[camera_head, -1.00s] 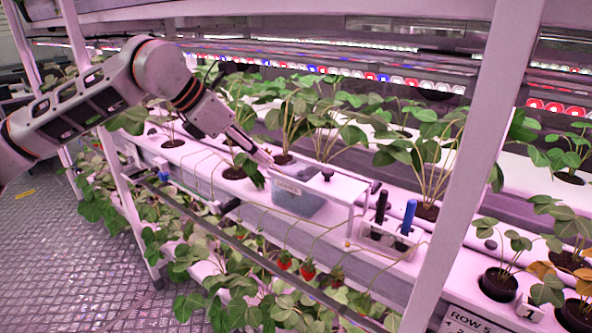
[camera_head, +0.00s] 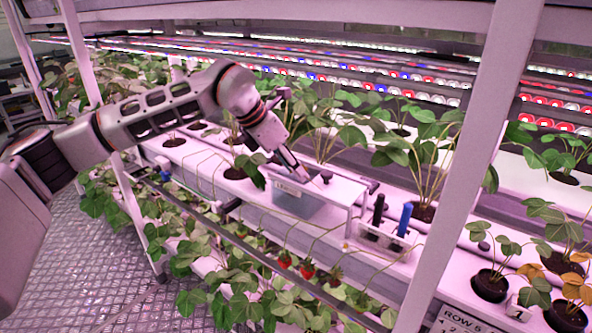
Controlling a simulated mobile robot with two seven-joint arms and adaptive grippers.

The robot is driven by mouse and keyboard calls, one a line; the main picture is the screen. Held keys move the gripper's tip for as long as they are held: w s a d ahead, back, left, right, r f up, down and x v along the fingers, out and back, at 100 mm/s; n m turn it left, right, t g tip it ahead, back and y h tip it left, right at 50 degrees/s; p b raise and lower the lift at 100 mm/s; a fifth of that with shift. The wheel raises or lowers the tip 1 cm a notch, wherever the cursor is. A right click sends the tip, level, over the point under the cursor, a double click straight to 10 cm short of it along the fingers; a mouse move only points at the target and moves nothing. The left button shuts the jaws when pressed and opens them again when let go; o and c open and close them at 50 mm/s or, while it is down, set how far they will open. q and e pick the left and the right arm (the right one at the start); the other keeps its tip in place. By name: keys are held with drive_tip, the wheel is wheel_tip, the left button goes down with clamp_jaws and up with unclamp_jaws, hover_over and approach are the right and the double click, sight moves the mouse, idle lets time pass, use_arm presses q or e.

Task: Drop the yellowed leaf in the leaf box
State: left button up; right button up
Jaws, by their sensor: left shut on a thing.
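The leaf box (camera_head: 294,204) is a small grey, see-through bin with a pale label, set in a white stand on the rack's shelf at the middle. My left gripper (camera_head: 302,176) points down from the upper left, its fingertips over the box's top at the back. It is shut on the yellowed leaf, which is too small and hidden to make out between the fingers. Other yellowed leaves (camera_head: 574,286) are on a potted plant at the far right. My right gripper is not in view.
A blue-handled tool (camera_head: 405,219) and a black-handled tool (camera_head: 378,209) stand in a holder right of the box. A pale rack post (camera_head: 468,180) rises at the right. Strawberry plants stand behind and hang below with red berries (camera_head: 307,271).

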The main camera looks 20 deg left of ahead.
use_arm(q)
drive_tip(key=shift+w+d+r+g+p, duration=0.2)
drive_tip(key=shift+d+r+g+p, duration=0.1)
drive_tip(key=shift+p, duration=0.05)
wheel_tip(320, 180, down, 2)
drive_tip(key=shift+w+f+g+y+p, duration=0.1)
drive_tip(key=shift+f+g+y+p, duration=0.05)
drive_tip(key=shift+g+y+p, duration=0.4)
drive_tip(key=shift+f, duration=0.5)
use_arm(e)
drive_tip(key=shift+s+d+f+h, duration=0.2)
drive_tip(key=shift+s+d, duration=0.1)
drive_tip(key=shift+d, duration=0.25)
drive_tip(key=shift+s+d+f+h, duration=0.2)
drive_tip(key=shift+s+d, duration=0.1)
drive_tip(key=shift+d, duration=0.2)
use_arm(q)
drive_tip(key=shift+f, duration=0.2)
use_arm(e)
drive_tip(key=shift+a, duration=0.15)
use_arm(q)
drive_tip(key=o, duration=0.7)
drive_tip(key=shift+o, duration=0.2)
drive_tip(key=shift+r, duration=0.15)
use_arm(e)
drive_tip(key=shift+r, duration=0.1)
